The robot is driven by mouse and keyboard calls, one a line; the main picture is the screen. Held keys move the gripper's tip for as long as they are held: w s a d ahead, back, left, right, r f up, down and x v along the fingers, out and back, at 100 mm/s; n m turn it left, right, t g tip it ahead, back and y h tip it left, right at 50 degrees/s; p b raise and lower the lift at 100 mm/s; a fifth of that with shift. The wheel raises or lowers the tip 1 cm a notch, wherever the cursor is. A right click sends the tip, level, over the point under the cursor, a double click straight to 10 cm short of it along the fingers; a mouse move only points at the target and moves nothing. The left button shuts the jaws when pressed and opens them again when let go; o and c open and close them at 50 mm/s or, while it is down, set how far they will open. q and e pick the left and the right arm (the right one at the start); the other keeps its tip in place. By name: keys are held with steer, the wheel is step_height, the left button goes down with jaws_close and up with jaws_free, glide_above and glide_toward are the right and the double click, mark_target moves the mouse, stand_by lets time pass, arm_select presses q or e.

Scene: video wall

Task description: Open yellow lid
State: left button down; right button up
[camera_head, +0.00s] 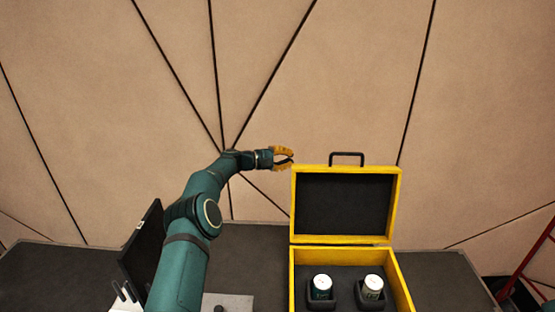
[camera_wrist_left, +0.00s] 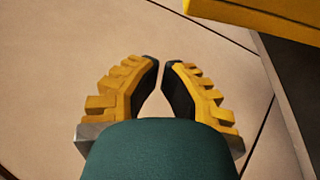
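The yellow lid (camera_head: 396,205) stands upright, hinged at the back of the yellow box (camera_head: 292,280), with its dark inner face showing. A black handle (camera_head: 347,154) is on the lid's top edge. My left gripper (camera_head: 291,158) is just left of the lid's upper left corner. In the left wrist view my left gripper (camera_wrist_left: 160,65) has two yellow ribbed fingers with a narrow gap between the tips and nothing in it. A yellow edge of the lid (camera_wrist_left: 270,15) shows at the upper right there. My right gripper is not in view.
Two white-topped cans (camera_head: 322,283) (camera_head: 373,283) stand in dark holders inside the box. A dark open panel (camera_head: 141,250) stands left, beside my arm. The dark table top (camera_head: 440,275) is clear right of the box. A red frame (camera_head: 530,260) is at far right.

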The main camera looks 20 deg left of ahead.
arm_select(q)
steer(key=shift+s+d+r, duration=0.25)
steer(key=shift+s+d, duration=0.4)
steer(key=shift+s, duration=0.05)
steer(key=shift+s+d+r, duration=0.25)
steer(key=shift+s+d, duration=0.35)
steer(key=shift+s, duration=0.05)
